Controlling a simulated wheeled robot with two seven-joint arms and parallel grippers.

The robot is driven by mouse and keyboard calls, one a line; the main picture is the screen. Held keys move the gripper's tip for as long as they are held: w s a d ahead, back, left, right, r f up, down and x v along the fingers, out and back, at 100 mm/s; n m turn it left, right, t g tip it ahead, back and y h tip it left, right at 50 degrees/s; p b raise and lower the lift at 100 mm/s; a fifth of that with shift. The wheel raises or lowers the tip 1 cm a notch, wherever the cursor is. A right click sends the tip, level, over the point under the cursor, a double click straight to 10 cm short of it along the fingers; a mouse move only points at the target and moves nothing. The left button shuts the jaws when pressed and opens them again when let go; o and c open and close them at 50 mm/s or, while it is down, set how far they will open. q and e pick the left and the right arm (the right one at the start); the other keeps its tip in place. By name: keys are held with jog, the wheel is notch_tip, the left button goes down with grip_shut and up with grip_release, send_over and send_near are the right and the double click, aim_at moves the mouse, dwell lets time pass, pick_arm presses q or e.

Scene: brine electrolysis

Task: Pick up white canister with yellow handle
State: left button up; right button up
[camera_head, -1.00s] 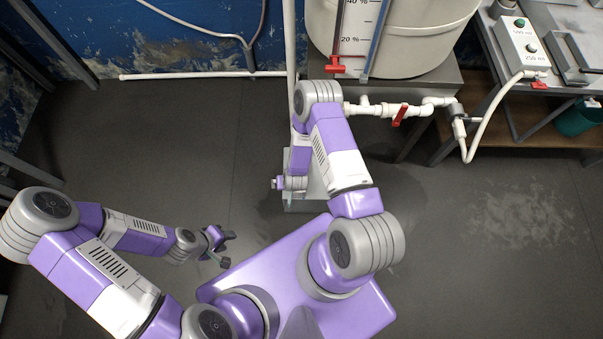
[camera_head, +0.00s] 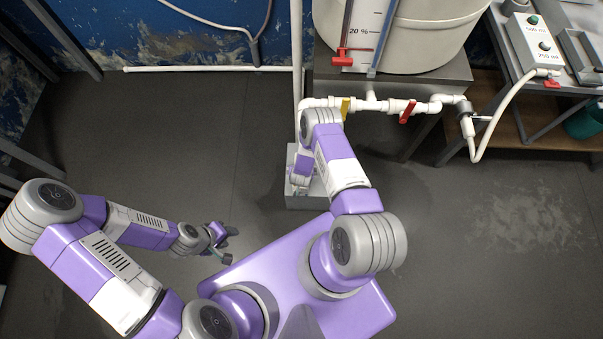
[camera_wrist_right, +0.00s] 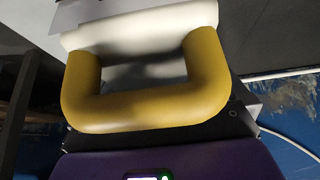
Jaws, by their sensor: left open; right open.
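In the right wrist view a thick yellow handle (camera_wrist_right: 145,112) spans the middle, close to the camera. The white canister body (camera_wrist_right: 125,50) shows behind and above it. In the head view the canister cannot be made out; my right arm covers that spot. My right gripper (camera_head: 300,187) is over the grey box by the tank, largely hidden by its own arm. It is open; whether its fingers straddle the handle cannot be told. My left gripper (camera_head: 229,246) is open and empty over the floor at left.
A large tank (camera_head: 430,40) stands on a metal stand behind. White pipes with a yellow lever (camera_head: 345,108) and a red lever (camera_head: 407,112) run before it. A grey box (camera_head: 308,202) stands below my right arm. The floor at left and right is clear.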

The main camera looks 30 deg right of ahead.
jog(key=shift+c, duration=0.5)
jog(key=c, duration=1.3)
